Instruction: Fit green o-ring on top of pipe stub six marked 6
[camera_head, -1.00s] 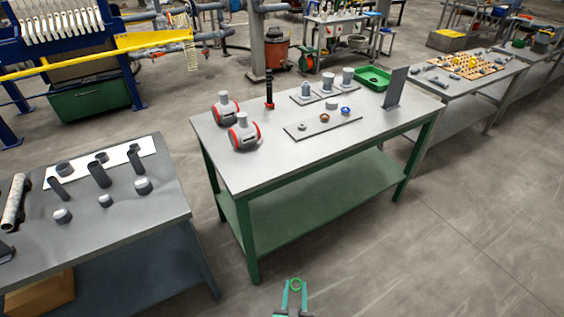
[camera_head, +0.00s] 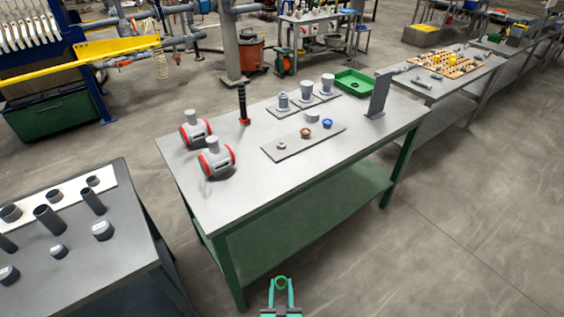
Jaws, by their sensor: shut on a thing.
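My gripper (camera_head: 281,289) is at the bottom middle of the head view, in front of the green table. It is shut on a small green o-ring (camera_head: 281,277), which shows at its fingertips. Several grey pipe stubs stand on the middle table: a left one (camera_head: 282,101), a middle one (camera_head: 306,91) and a right one (camera_head: 327,84), on plates at the back. No number can be read on them, so I cannot tell which is stub six. The gripper and o-ring are well apart from the stubs.
The middle table (camera_head: 215,200) also bears two red-and-grey fittings (camera_head: 195,129) (camera_head: 215,158), a black post (camera_head: 243,105), a plate with rings (camera_head: 275,152), a green tray (camera_head: 355,84) and an upright grey panel (camera_head: 379,95). Another table (camera_head: 95,245) stands left. Floor is open at right.

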